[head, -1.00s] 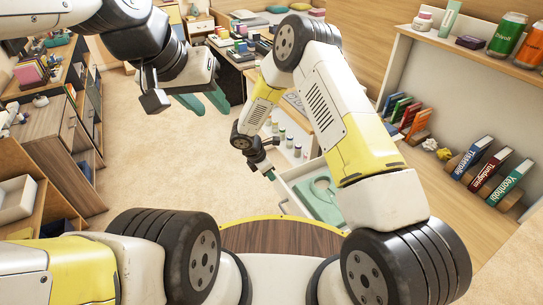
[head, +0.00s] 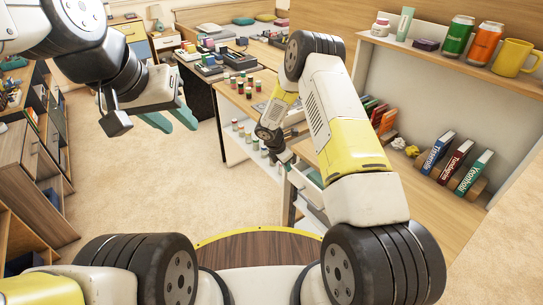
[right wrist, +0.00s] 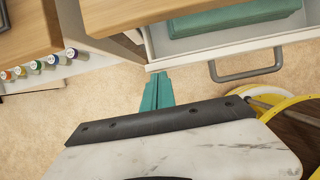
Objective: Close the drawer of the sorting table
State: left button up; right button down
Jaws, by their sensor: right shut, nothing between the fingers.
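The drawer (head: 309,191) of the wooden sorting table (head: 250,99) stands out from it in the head view, mostly hidden behind my right arm. In the right wrist view the white drawer (right wrist: 198,47) is at the upper right, open, with a grey bar handle (right wrist: 246,73) on its front and a teal item (right wrist: 235,18) inside. My right gripper (right wrist: 157,77) is shut and empty, its teal fingertips just below the drawer's left front corner; contact cannot be told. It also shows beside the drawer in the head view (head: 287,158). My left gripper (head: 172,120) is open and empty, above the floor.
Small bottles (head: 240,82) stand on the table and on a lower shelf at its side. A shelf with books (head: 455,162), cans and a yellow mug (head: 513,57) is at the right. Shelving (head: 25,170) lines the left. The carpet (head: 130,180) between is clear.

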jog(key=shift+w+d, duration=0.4)
jog(key=shift+d, duration=0.25)
jog(key=shift+w+d, duration=0.35)
jog(key=shift+d, duration=0.25)
jog(key=shift+a, duration=0.1)
